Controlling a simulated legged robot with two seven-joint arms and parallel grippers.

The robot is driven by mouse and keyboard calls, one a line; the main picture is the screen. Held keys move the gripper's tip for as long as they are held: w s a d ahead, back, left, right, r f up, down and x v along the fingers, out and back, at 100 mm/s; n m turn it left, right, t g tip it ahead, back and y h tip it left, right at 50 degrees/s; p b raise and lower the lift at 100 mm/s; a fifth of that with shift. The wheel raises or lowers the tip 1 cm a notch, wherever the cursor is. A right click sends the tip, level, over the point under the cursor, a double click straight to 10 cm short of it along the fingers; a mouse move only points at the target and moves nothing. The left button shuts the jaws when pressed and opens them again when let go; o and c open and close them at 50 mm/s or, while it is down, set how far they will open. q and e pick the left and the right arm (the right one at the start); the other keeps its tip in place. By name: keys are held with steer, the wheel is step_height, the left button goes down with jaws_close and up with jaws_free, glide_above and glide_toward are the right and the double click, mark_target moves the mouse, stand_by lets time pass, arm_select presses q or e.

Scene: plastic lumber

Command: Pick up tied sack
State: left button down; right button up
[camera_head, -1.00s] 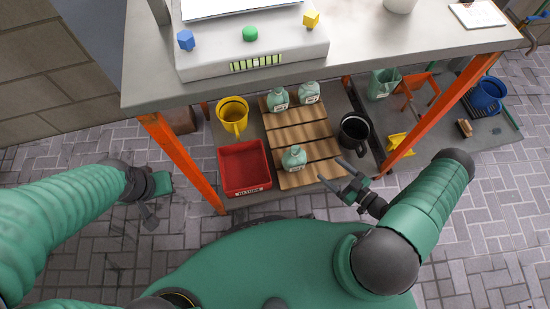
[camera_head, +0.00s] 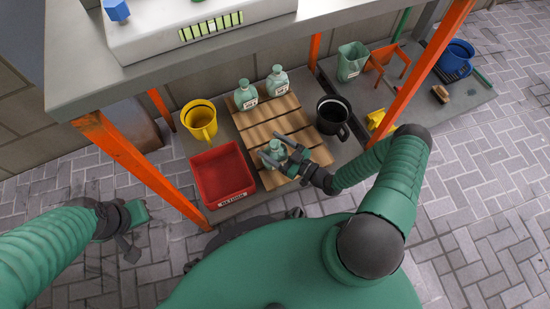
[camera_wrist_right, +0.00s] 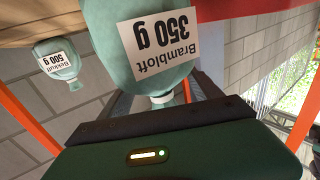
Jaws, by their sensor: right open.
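Three pale green tied sacks with white labels stand on a slatted wooden pallet (camera_head: 250,130) on the lower shelf. The nearest sack (camera_head: 274,151) is at the pallet's front. Two sacks, one at back left (camera_head: 245,95) and one at back right (camera_head: 277,81), stand behind it. My right gripper (camera_head: 272,147) is open, with its fingers on either side of the nearest sack. In the right wrist view, a sack labelled "Brambloft 350 g" (camera_wrist_right: 108,45) has its tied neck between the fingers; another sack (camera_wrist_right: 57,62) shows beyond. My left gripper (camera_head: 128,222) is low at the left, away from the sacks.
A red bin (camera_head: 222,173) and a yellow jug (camera_head: 200,120) stand left of the pallet. A black mug (camera_head: 333,115) stands right of it. The bench top (camera_head: 75,65) overhangs the shelf, with orange legs (camera_head: 140,170) at its sides.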

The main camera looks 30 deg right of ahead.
steer(key=shift+w+a+f, duration=0.25)
steer(key=shift+w+a, duration=0.05)
steer(key=shift+w, duration=0.35)
steer(key=shift+w+a+r, duration=0.15)
steer(key=shift+w+r, duration=0.1)
steer(key=shift+f, duration=0.1)
jaws_close()
